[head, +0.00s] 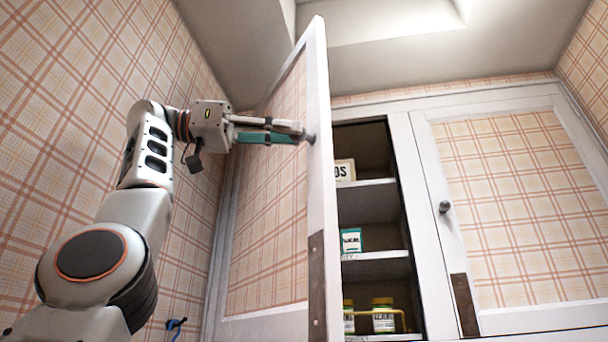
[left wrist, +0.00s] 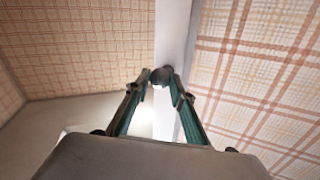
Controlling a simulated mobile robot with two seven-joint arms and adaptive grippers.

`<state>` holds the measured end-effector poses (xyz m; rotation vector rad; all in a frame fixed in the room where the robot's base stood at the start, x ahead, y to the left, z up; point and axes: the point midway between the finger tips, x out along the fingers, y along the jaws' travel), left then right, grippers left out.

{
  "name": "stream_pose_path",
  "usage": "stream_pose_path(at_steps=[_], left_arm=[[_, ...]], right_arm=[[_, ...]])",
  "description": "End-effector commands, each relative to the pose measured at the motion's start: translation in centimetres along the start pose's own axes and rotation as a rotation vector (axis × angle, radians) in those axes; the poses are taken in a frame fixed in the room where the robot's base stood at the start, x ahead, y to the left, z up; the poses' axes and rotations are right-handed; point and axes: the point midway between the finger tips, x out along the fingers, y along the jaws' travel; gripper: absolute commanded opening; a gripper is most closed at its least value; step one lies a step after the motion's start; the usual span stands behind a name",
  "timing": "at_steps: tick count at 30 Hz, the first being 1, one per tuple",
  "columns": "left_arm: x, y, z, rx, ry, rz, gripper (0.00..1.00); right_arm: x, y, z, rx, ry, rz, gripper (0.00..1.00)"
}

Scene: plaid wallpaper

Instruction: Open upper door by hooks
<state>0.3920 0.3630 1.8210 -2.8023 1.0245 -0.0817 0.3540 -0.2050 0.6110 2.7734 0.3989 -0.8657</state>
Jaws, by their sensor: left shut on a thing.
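The upper left cabinet door (head: 318,180) stands swung wide open, with its plaid panel facing left. A dark round knob (head: 311,138) sits near its free edge. My left gripper (head: 303,134) is at that edge with its fingers shut on the knob. In the left wrist view the fingertips close on both sides of the knob (left wrist: 161,76), beside the white door frame (left wrist: 174,35). The upper right door (head: 510,200) is shut and has its own round knob (head: 445,207). My right gripper is not in view.
Behind the open door, white shelves (head: 372,256) hold a cream box (head: 344,171), a teal-and-white box (head: 351,240) and jars (head: 383,315) with yellow lids. A plaid wall stands close on the left. A small blue hook (head: 176,325) shows at the lower left.

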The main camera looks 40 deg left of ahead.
Motion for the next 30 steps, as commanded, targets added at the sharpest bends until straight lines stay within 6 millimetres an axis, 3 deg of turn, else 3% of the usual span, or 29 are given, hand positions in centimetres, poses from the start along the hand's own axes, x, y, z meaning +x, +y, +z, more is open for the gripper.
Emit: stream_pose_path(at_steps=[6,14,30], left_arm=[[-2.4,0.2,0.0,-0.004,0.003,-0.009,0.00],[-4.0,0.6,-0.1,-0.005,0.004,-0.011,0.00],[-4.8,0.6,-0.3,-0.007,0.009,-0.013,0.00]], right_arm=[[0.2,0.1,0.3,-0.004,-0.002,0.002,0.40],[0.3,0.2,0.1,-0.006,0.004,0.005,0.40],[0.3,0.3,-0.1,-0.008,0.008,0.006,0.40]])
